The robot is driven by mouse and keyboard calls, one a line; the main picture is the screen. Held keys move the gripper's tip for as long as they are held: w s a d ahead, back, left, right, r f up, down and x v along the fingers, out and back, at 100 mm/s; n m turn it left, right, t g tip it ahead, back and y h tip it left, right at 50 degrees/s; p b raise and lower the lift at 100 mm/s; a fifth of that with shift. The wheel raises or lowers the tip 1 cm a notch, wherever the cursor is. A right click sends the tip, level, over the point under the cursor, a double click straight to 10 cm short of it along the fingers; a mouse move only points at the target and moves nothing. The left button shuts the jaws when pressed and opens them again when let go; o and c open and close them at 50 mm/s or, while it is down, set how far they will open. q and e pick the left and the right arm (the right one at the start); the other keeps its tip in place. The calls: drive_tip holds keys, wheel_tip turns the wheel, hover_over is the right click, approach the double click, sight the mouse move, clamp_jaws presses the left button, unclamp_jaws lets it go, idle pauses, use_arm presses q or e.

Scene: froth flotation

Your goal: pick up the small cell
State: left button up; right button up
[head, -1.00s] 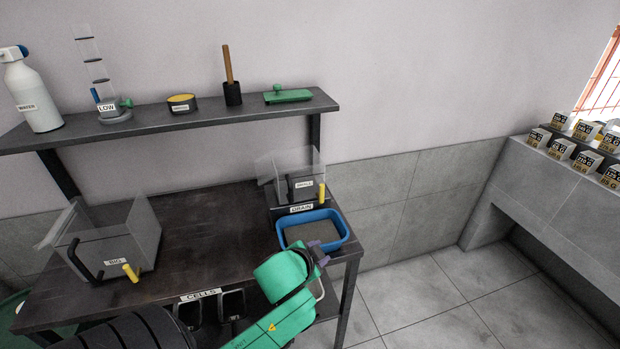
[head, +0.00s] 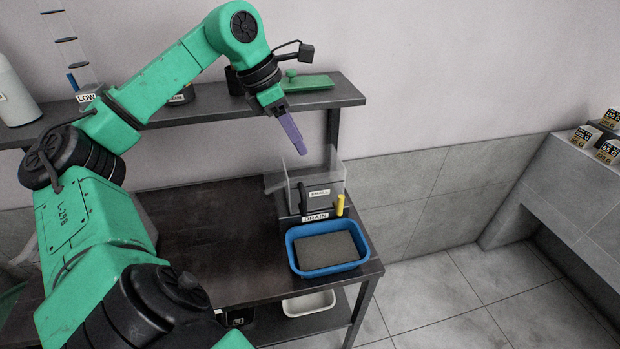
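The small cell (head: 330,180) is a clear, open-topped box with a label reading SMALL, a black handle and a yellow tap. It stands at the right end of the table, on a dark stand labelled DRAIN, behind the blue tub. My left gripper (head: 300,150) hangs just above the cell's back left part, with its purple fingers pointing down. The fingers overlap in this view, so their gap is hidden, and I see nothing held in them. The cell appears to rest on its stand. My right gripper is not in view.
A blue tub (head: 289,245) with a grey bottom stands in front of the cell. The shelf (head: 340,93) behind carries a green-lidded item (head: 308,84), a cylinder labelled LOW and a white bottle (head: 14,95). The table middle (head: 220,225) is clear. A white tray (head: 308,303) lies below.

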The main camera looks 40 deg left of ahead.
sight(315, 175)
use_arm(q)
drive_tip(key=x, duration=0.4)
drive_tip(key=p+x, duration=0.1)
drive_tip(key=x, duration=0.4)
drive_tip(key=p+x, duration=0.1)
drive_tip(key=x, duration=0.3)
drive_tip(key=shift+s+d+f, duration=0.1)
drive_tip(key=shift+s+f, duration=0.15)
drive_tip(key=shift+f, duration=0.05)
drive_tip(key=shift+w+f, duration=0.15)
drive_tip(key=shift+f, duration=0.2)
drive_tip(key=c, duration=0.6)
clamp_jaws()
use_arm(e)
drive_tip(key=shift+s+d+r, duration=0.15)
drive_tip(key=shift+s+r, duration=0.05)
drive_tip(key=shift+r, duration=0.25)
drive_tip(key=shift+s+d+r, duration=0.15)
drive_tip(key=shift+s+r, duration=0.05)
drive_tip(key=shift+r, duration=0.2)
use_arm(q)
drive_tip(key=shift+r, duration=0.1)
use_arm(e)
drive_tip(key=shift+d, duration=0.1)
